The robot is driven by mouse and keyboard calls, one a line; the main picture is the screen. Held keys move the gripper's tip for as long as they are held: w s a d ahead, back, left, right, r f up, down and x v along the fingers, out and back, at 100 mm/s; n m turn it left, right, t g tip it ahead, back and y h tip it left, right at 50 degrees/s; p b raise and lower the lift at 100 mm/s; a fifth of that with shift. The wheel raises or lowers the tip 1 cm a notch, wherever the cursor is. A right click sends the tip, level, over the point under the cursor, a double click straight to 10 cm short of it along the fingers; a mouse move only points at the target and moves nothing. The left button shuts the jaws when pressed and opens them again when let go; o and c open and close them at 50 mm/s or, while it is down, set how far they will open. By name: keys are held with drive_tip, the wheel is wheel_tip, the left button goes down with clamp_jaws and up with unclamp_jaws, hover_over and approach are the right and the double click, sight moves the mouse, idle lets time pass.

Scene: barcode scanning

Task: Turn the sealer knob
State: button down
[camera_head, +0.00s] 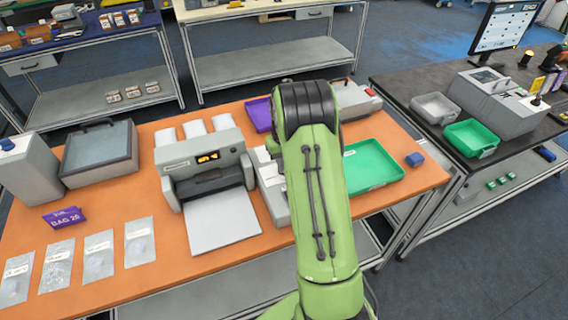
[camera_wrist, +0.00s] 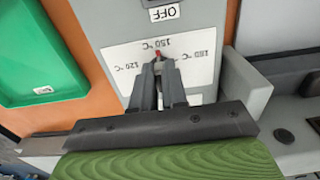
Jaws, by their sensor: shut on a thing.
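The sealer (camera_head: 272,192) is a grey machine on the orange table, mostly hidden behind my green arm in the head view. In the wrist view its white dial plate (camera_wrist: 122,58) carries 120, 150 and 180 °C marks. My gripper (camera_wrist: 158,72) is over the plate with its dark fingers closed together. The sealer knob is mostly hidden between the fingers; a small red tip (camera_wrist: 158,57) shows at the fingertips, close to the 150 °C mark. An OFF label (camera_wrist: 165,13) is on the grey body beyond the plate. In the head view my gripper is hidden behind the arm.
A green tray (camera_head: 372,166) is right of my arm, with a blue block (camera_head: 414,159) beside it. Clear bags (camera_head: 139,242) lie at the front left. A purple tray (camera_head: 258,115) is behind.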

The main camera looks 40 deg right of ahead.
drive_tip(key=shift+w, duration=0.1)
drive_tip(key=c, duration=1.2)
unclamp_jaws()
drive_tip(key=shift+o, duration=0.2)
wheel_tip(320, 180, up, 16)
drive_tip(key=p, duration=0.1)
drive_tip(key=shift+p, duration=0.3)
drive_tip(key=shift+f, duration=0.1)
